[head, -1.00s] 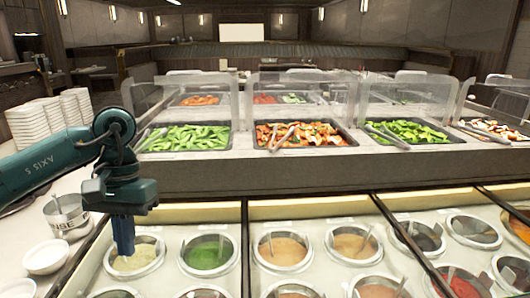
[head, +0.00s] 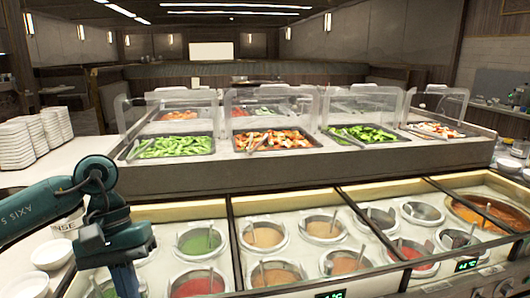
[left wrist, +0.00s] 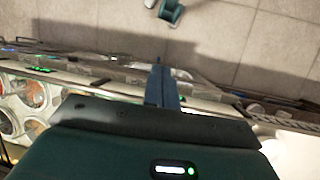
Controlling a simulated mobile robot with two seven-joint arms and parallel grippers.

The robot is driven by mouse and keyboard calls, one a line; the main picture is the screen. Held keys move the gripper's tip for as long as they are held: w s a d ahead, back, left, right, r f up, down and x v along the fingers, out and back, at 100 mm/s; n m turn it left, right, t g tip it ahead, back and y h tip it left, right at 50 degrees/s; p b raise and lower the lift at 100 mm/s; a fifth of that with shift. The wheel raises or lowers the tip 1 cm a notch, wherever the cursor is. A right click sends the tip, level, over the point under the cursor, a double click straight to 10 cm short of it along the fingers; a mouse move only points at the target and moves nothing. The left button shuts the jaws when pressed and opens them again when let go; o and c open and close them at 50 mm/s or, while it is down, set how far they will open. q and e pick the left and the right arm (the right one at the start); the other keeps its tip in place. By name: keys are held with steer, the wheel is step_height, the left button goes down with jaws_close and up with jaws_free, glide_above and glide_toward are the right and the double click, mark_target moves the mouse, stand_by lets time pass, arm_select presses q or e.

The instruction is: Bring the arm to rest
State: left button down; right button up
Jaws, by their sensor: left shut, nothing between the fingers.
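My left arm comes in at the left of the head view, and its gripper (head: 125,280) points down over the left end of the sauce wells. The fingers are shut with nothing between them. In the left wrist view the shut blue fingers (left wrist: 160,88) reach out past the wrist, with tiled floor beyond and the counter edge beneath. The gripper partly hides the leftmost wells. My right gripper is in neither view.
Sauce wells with ladles, such as the green one (head: 200,241), fill the near counter. Salad trays (head: 175,147) stand behind clear guards. White plate stacks (head: 16,146) and bowls (head: 52,254) are at the left. Bare floor (left wrist: 225,35) shows in the wrist view.

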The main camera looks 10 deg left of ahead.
arm_select(q)
steer(key=s+d+n+g+h+p, duration=0.1)
steer(key=s+d+n+g+h, duration=0.2)
steer(key=d+n+h, duration=0.95)
steer(key=w+d+r+n+t+h+p, duration=0.1)
steer(key=w+d+r+n+t+h, duration=0.15)
steer(key=d+n+t, duration=0.35)
steer(key=w+d+r+n+t+h+p, duration=0.1)
steer(key=d+n+t+h, duration=0.35)
steer(key=n, duration=0.45)
steer(key=w+a+f+n+t+y+p, duration=0.1)
steer(key=w+a+f+n+t+y, duration=0.15)
steer(key=f+n+t+y, duration=0.65)
steer(key=w+a+f+n+t+y, duration=0.1)
steer(key=a+n+t+y, duration=0.2)
steer(key=n, duration=1.2)
steer(key=s+a+f+n+g+y, duration=0.3)
steer(key=s+f+n, duration=0.2)
steer(key=f+n, duration=0.2)
steer(key=s+a+f+n+g+y+p, duration=0.1)
steer(key=s+a+f+n+g+y, duration=0.2)
steer(key=s+f+n, duration=0.3)
step_height(320, 180, down, 4)
steer(key=shift+s+f+n+y, duration=0.2)
steer(key=shift+n+y, duration=0.35)
steer(key=shift+n, duration=0.3)
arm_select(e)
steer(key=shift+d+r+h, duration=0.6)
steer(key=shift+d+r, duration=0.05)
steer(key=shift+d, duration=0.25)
